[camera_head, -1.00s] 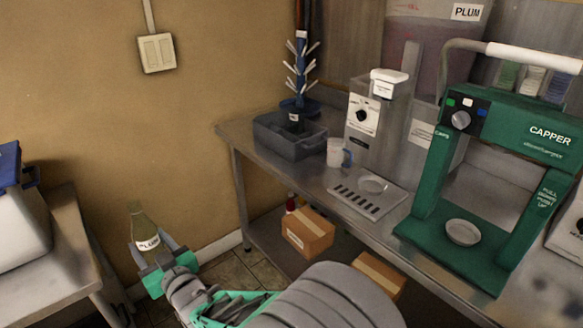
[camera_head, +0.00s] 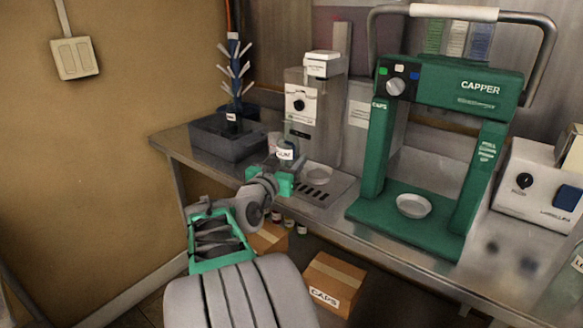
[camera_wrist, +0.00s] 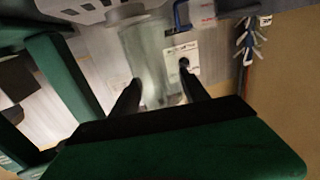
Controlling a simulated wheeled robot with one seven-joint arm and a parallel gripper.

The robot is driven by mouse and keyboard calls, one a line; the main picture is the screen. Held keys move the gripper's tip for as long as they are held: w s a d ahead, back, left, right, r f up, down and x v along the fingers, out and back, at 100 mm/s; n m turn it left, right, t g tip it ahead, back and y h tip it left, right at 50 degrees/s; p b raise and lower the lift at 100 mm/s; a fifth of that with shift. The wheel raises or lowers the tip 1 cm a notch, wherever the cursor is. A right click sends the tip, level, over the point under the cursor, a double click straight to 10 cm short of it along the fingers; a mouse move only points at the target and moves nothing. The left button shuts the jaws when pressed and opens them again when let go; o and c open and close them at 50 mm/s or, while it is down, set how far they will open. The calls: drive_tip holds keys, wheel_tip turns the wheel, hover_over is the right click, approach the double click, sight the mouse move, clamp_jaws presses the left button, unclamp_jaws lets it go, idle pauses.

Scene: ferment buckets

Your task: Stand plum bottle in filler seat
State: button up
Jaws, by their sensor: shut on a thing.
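The plum bottle (camera_head: 285,153) is in my gripper (camera_head: 284,170), and its label faces the head camera. The gripper is shut on it just in front of the filler (camera_head: 300,105), a grey machine with a dial. The bottle's base is hidden.
The green capper (camera_head: 445,130) stands right of the filler on the steel bench (camera_head: 350,238). A grey crate (camera_head: 225,140) with a bottle tree (camera_head: 236,75) is at the left. A mug is mostly hidden behind the bottle. A caps box (camera_head: 332,282) sits below the bench.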

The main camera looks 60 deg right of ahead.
drive_tip(key=shift+s+d+r+g, duration=0.1)
drive_tip(key=shift+s+d+g, duration=0.2)
drive_tip(key=shift+s, duration=0.2)
drive_tip(key=shift+d+r+p, duration=0.1)
drive_tip(key=shift+d+p, duration=0.1)
drive_tip(key=shift+p, duration=0.1)
drive_tip(key=s+d+p, duration=0.2)
drive_tip(key=d, duration=1)
drive_tip(key=shift+f, duration=0.45)
drive_tip(key=shift+w+f+b, duration=0.1)
drive_tip(key=shift+f+b, duration=0.1)
drive_tip(key=shift+b, duration=0.35)
drive_tip(key=shift+f+b, duration=1)
drive_tip(key=shift+b, duration=1.25)
drive_tip(key=o, duration=1.7)
drive_tip(key=shift+a, duration=0.1)
